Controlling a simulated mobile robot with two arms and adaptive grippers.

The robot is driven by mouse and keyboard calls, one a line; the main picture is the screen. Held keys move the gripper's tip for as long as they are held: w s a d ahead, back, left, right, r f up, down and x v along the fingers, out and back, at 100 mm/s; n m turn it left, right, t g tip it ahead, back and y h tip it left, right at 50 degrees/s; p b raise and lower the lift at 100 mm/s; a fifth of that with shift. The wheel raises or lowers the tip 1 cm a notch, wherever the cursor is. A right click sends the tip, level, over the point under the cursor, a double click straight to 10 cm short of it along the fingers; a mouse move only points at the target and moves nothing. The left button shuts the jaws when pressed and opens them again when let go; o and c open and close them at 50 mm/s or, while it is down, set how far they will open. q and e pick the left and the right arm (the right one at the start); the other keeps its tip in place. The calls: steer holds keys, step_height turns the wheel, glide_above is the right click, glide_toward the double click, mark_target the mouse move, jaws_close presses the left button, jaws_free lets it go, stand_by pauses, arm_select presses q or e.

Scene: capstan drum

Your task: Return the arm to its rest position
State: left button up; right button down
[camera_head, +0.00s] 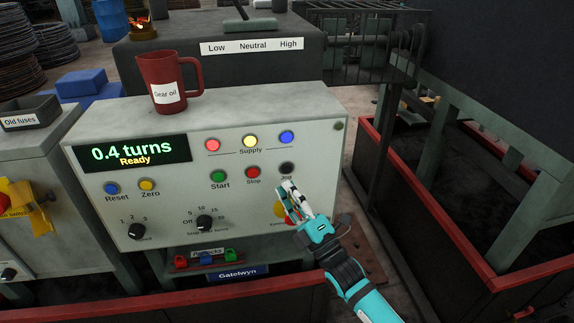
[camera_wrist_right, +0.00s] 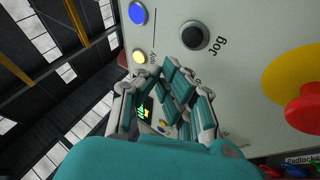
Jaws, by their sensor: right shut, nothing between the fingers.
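My right gripper (camera_head: 288,184) is shut and empty. It is in front of the control panel (camera_head: 95,212), just below the black Jog button (camera_head: 287,168); I cannot tell whether it touches the panel. The right wrist view shows its closed fingers (camera_wrist_right: 160,72) and the Jog button (camera_wrist_right: 193,37) clear of them. The panel display (camera_head: 127,152) reads "0.4 turns" and "Ready". My left gripper is not in view.
A red "Gear oil" mug (camera_head: 162,78) stands on the panel's top. A shelf with padlocks (camera_head: 207,259) is below. A red rail (camera_head: 440,224) runs along the right, and another red rail (camera_head: 60,315) crosses the front. An "Old fuses" tray (camera_head: 32,108) sits at left.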

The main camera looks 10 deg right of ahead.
steer(key=shift+s, duration=0.85)
steer(key=shift+f, duration=0.1)
